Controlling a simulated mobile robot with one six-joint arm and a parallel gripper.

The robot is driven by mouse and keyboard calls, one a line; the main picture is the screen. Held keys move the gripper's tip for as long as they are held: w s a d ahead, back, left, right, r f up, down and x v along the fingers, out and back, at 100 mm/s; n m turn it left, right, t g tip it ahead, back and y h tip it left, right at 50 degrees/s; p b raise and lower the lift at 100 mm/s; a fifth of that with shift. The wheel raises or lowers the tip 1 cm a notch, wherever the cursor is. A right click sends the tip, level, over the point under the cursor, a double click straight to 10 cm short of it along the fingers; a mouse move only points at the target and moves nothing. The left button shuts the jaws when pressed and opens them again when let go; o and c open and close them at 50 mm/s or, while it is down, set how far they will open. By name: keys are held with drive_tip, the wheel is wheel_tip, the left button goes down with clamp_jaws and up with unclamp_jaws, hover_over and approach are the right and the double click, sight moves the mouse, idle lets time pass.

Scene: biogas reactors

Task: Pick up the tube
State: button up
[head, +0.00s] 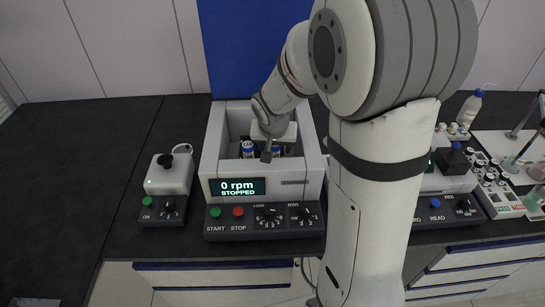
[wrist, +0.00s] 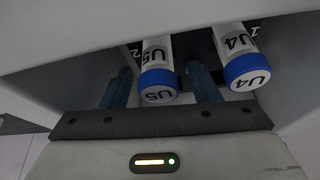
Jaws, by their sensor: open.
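In the wrist view, a white tube with a blue cap marked U5 (wrist: 157,80) stands between the two blue fingers of my gripper (wrist: 160,72). The fingers are open, with a visible gap on each side of the tube. A second blue-capped tube marked U4 (wrist: 240,62) is to the right, outside the right finger. In the head view, my gripper (head: 268,152) reaches down into the open grey centrifuge (head: 213,150), where a blue-capped tube (head: 248,149) shows at its left. The lower parts of the tubes are hidden.
The centrifuge display (head: 237,187) reads 0 rpm, STOPPED. A small white device with a black knob (head: 168,174) stands to the left. Racks of vials (head: 490,185) and a bottle (head: 470,108) are at the right. The bench's far left is clear. The centrifuge walls surround my gripper.

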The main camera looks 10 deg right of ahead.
drive_tip(key=c, duration=1.1)
drive_tip(key=shift+o, duration=0.2)
wheel_tip(320, 180, up, 10)
